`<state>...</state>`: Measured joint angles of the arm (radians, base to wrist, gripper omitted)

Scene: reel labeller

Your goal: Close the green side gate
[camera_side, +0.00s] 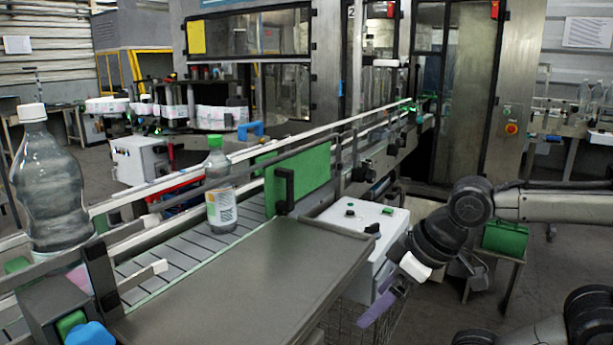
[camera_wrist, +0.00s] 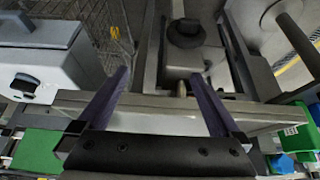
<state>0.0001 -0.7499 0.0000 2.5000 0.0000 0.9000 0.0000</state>
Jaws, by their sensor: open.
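The green side gate (camera_side: 301,178) is an upright green panel on the near side of the conveyor, with a black handle (camera_side: 284,191) at its left end. Left of it the conveyor side stands open beside a bottle with a green cap (camera_side: 220,186). My gripper (camera_side: 378,304) is low at the right, beyond the grey table plate and apart from the gate. Its purple fingers are spread and empty, as the wrist view shows (camera_wrist: 158,88). I cannot tell whether the green patches in the wrist view belong to the gate.
The grey plate (camera_side: 240,270) in front of the conveyor is bare. A white control box (camera_side: 362,220) stands between my arm and the gate. A large clear bottle (camera_side: 48,185) stands at the left. A green box (camera_side: 505,239) sits on a stand behind my arm.

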